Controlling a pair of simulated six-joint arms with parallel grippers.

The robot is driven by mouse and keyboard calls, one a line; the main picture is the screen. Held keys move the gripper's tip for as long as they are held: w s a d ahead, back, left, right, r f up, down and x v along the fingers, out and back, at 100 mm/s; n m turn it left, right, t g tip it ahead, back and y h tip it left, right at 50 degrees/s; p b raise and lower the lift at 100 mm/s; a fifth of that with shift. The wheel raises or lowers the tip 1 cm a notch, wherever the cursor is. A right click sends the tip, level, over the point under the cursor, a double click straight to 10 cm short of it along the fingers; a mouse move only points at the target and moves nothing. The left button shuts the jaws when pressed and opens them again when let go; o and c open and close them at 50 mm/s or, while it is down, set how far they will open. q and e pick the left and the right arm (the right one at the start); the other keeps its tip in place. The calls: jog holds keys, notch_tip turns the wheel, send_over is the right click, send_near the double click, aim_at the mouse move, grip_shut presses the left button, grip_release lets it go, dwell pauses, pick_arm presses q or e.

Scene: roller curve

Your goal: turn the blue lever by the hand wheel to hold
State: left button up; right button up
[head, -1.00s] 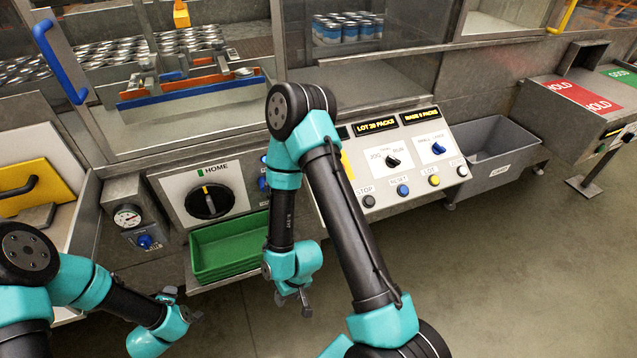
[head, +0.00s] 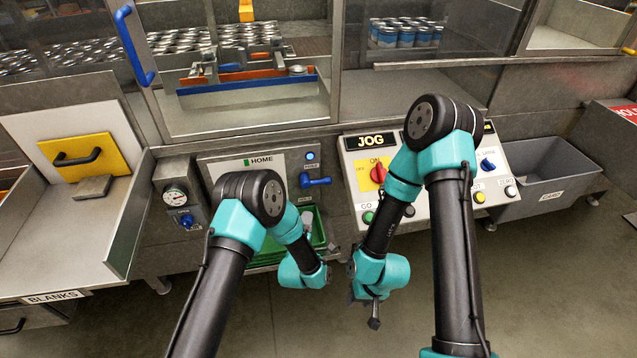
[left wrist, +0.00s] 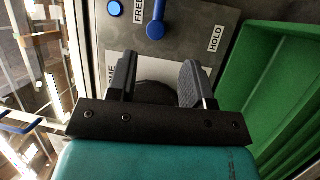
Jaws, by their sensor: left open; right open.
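The blue lever (head: 316,181) is on the grey panel, its handle pointing right in the head view, with a small label above and below. In the left wrist view the lever (left wrist: 156,24) stands near the top edge, between the FREE and HOLD labels. The dark hand wheel (left wrist: 155,92) is partly hidden behind my left fingers; in the head view my left arm covers it. My left gripper (head: 335,248) is open, with nothing between its fingers (left wrist: 160,75) in the wrist view. My right gripper (head: 364,306) is open and empty, in front of the control panel.
A green tray (head: 318,228) lies below the wheel panel, close to my left gripper. A control panel (head: 350,168) with knobs and buttons is to the right, partly behind my right arm. A gauge box (head: 176,197) stands left of the wheel panel. Open floor lies in front.

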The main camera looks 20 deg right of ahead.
aim_at(317, 182)
pick_arm(q)
jog(key=x, duration=1.7)
jog(key=shift+w, duration=0.1)
jog(key=shift+c, duration=0.2)
grip_shut()
